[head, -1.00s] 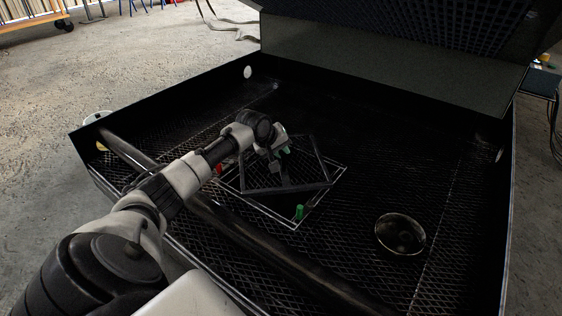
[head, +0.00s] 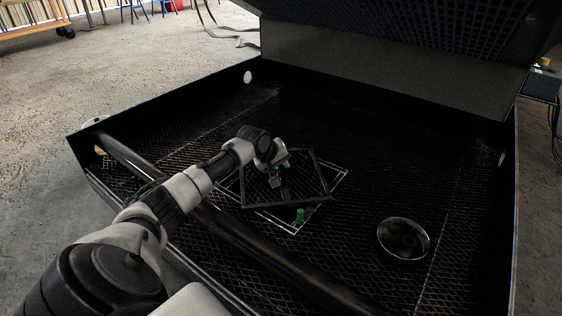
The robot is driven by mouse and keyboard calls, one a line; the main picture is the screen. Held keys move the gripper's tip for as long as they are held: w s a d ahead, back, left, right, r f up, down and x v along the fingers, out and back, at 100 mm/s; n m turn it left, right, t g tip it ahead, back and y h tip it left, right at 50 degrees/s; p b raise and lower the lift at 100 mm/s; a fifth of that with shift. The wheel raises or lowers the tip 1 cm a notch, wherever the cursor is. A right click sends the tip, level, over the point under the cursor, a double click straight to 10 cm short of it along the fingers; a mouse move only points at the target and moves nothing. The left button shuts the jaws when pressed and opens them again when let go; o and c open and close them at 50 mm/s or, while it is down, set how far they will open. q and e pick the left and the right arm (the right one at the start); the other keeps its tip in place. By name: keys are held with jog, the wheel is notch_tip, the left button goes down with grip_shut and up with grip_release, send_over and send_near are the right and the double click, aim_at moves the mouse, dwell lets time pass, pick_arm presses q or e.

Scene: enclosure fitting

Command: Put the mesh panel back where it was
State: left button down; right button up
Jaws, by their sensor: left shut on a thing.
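The mesh panel (head: 310,186) is a dark square frame with mesh, held in the head view over the middle of the black enclosure. My left gripper (head: 277,180) is shut on the mesh panel, near its upper left part. A pale square outline (head: 322,213) on the enclosure floor shows around and beneath the panel. The panel is turned relative to this outline. Whether the panel touches the floor is hard to tell. A green peg (head: 300,215) stands at the outline's near corner. My right gripper is not in view.
The black enclosure (head: 90,165) has raised walls and a mesh floor. A dark tube (head: 270,258) crosses its near left side, under my left arm. A round metal bowl-like part (head: 403,239) lies at the right. The floor between it and the back wall is clear.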

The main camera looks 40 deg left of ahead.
pick_arm(q)
jog(key=c, duration=1.1)
grip_release()
jog(key=shift+r, duration=0.1)
